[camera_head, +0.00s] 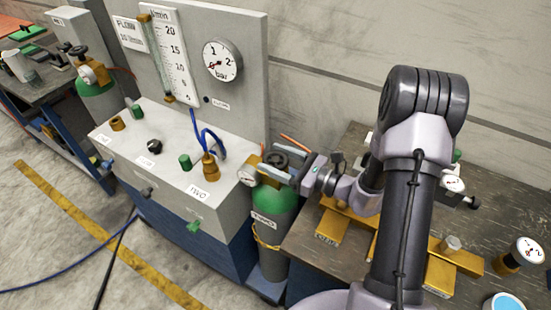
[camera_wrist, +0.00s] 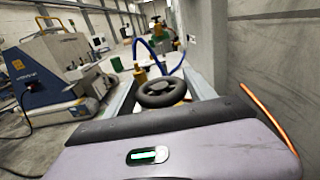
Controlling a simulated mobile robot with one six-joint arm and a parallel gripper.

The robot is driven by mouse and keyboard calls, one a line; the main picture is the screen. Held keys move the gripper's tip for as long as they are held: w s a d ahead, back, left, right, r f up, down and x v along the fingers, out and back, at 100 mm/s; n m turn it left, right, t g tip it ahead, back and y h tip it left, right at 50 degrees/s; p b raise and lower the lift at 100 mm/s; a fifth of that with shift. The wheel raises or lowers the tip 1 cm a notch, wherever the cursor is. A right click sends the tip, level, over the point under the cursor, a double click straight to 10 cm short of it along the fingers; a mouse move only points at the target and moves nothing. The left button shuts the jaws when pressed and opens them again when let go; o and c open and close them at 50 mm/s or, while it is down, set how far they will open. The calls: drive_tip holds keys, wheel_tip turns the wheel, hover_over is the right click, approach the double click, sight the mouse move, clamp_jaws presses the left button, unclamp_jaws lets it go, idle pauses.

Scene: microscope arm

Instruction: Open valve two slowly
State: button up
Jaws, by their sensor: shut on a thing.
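A green-shouldered gas cylinder (camera_head: 270,225) stands between the grey console and the dark bench, with a black handwheel valve (camera_head: 275,161) on top. Its label is too small to read, so I cannot confirm that this is valve two. My gripper (camera_head: 282,167) reaches in from the right at the height of the handwheel. In the wrist view the black handwheel (camera_wrist: 161,92) sits between my two grey fingers, and my gripper (camera_wrist: 160,96) is shut on it. The wheel's lower part is hidden by the gripper body. A brass regulator (camera_head: 249,173) with a gauge is left of the wheel.
The grey console (camera_head: 165,165) has knobs, a brass fitting (camera_head: 209,166) and a blue hose. A panel (camera_head: 215,60) with a flow tube and bar gauge rises behind. An orange hose (camera_wrist: 262,105) runs close right of my gripper. Brass blocks lie on the bench (camera_head: 300,240).

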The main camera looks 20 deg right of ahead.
drive_tip(key=n+g+y, duration=0.1)
drive_tip(key=g, duration=0.1)
drive_tip(key=n+g+y+b, duration=0.1)
drive_tip(key=n+g+y, duration=0.1)
drive_tip(key=shift+w+f, duration=0.1)
drive_tip(key=shift+f, duration=0.05)
drive_tip(key=shift+n+g+y+b, duration=0.35)
drive_tip(key=shift+n+g+y, duration=0.35)
drive_tip(key=shift+n+g, duration=0.85)
drive_tip(key=shift+m+g, duration=0.25)
drive_tip(key=o, duration=1.4)
drive_tip(key=p+v, duration=0.2)
drive_tip(key=v, duration=0.5)
drive_tip(key=shift+d, duration=0.25)
